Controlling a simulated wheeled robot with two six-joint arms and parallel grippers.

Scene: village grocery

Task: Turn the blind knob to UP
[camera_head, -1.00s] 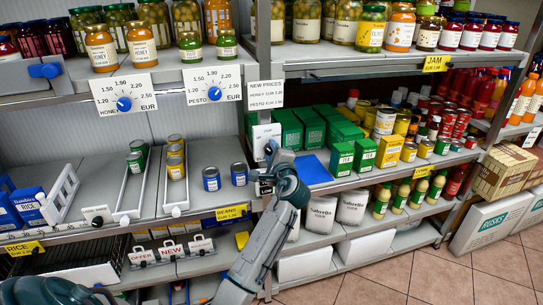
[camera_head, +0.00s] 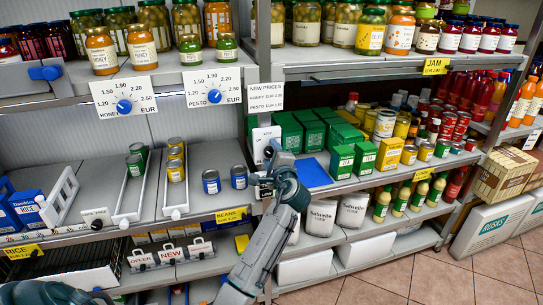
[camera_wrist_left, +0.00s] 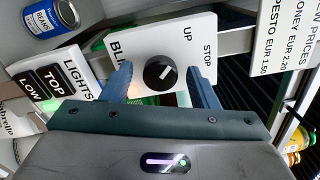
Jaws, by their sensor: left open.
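The blind knob (camera_wrist_left: 160,73) is black and round with a white pointer line. It sits on a white plate (camera_wrist_left: 200,75) marked UP and STOP, with a third word partly covered. The line points to the upper right of the left wrist view, on the UP and STOP side; I cannot tell exactly which mark it meets. My left gripper (camera_wrist_left: 163,80) is open, with one blue finger on each side of the knob. I cannot tell whether they touch it. In the head view my left gripper (camera_head: 270,158) is at the shelf post, hiding the knob. My right gripper is not in view.
A lights plate (camera_wrist_left: 55,85) marked TOP and LOW is close left of the gripper. A bean can (camera_wrist_left: 52,15) stands beyond it. In the head view, green tea boxes (camera_head: 288,130) stand right of the post, and price dials (camera_head: 124,106) hang to the left.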

